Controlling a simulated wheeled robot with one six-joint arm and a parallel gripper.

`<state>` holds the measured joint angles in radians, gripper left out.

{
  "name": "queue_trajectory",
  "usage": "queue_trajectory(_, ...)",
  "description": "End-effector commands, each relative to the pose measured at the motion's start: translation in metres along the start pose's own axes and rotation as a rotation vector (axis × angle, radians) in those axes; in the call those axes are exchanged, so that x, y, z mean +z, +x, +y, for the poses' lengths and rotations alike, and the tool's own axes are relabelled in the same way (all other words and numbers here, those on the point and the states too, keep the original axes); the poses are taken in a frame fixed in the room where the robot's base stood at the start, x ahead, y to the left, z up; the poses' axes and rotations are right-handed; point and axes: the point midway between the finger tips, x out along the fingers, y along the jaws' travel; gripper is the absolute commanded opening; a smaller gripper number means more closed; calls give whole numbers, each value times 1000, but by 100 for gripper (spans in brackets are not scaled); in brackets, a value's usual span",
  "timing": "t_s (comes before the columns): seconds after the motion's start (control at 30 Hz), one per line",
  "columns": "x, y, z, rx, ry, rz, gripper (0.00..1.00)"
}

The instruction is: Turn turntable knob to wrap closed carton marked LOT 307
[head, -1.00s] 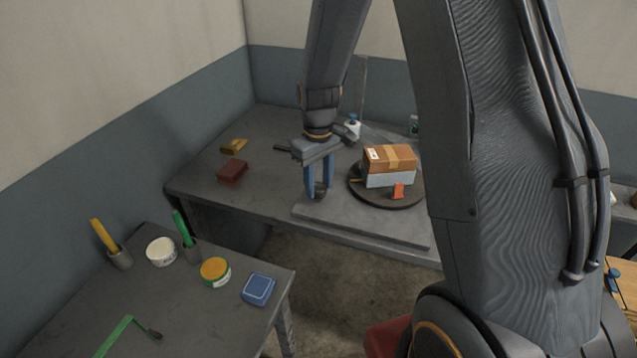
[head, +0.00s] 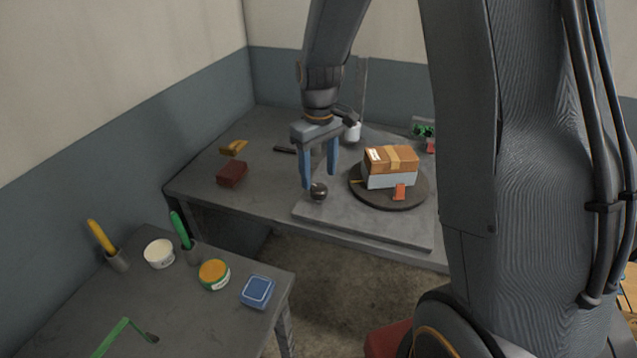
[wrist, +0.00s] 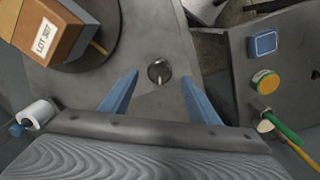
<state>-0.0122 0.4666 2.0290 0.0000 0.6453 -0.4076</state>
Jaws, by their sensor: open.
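The carton (head: 391,159) is brown, closed with a tan tape strip, and its label reads LOT 307 in the wrist view (wrist: 52,38). Its lower part looks pale grey-blue, and it sits on the round dark turntable (head: 412,196). The dark round knob (head: 319,191) stands on the grey base plate (head: 355,220), left of the turntable. It shows in the wrist view (wrist: 159,71) with a pale mark on it. My gripper (head: 320,180) is open, with its blue fingers above and around the knob's position. In the wrist view the knob lies ahead between the fingertips, clear of both.
An orange tag (head: 399,192) is at the turntable's front. A white roll (head: 352,131) stands behind. A dark red block (head: 232,173) and a yellow item (head: 233,148) lie left. The near table (head: 210,315) holds tubs, a blue box and pens in cups.

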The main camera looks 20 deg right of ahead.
Motion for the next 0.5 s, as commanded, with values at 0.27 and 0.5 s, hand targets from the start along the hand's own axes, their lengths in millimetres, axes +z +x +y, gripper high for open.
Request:
queue_trajectory(0.27, -1, -31, 0, 1, 0, 2, 56)
queue_trajectory(0.5, 0, -35, 0, 0, 0, 0, 56)
